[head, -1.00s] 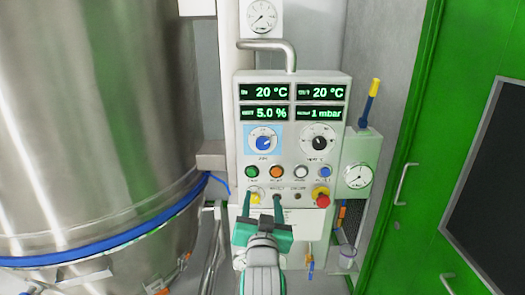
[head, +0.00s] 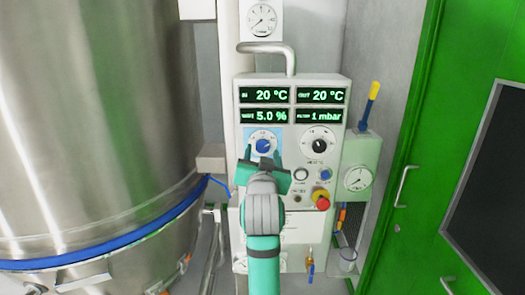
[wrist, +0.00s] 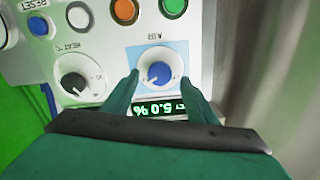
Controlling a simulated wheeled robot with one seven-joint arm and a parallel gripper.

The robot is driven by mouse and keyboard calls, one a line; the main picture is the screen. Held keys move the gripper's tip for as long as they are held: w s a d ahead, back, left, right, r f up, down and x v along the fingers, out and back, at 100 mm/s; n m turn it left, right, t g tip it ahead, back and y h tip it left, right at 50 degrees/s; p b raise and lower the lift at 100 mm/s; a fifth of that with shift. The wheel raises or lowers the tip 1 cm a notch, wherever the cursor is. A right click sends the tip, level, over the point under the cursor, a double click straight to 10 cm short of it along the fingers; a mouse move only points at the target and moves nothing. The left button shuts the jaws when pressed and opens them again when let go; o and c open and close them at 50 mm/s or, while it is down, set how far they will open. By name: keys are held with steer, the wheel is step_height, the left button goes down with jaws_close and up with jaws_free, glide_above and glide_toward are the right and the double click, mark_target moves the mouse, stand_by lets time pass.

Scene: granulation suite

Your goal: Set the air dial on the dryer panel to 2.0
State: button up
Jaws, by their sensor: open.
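The air dial (head: 263,146) is a blue knob on a white disc with a light blue backing, at the left of the dryer panel (head: 243,90). In the upside-down wrist view the air dial (wrist: 158,72) lies between and beyond my gripper's fingertips. My gripper (head: 263,153) is open and empty, just in front of the dial; I cannot tell whether it touches. The dial's pointer setting is too small to read. In the head view my gripper hides the panel's lower left.
A black heat dial (head: 319,145) sits right of the air dial. Below are a white button (head: 301,175), a blue button (head: 325,175) and a red emergency stop (head: 321,201). A steel vessel (head: 100,130) stands left, a green door (head: 425,190) right.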

mark_target(262, 148)
steer(key=shift+w, duration=1.5)
steer(key=c, duration=1.1)
steer(key=shift+o, duration=0.2)
steer(key=shift+n, duration=0.3)
steer(key=n, duration=1.1)
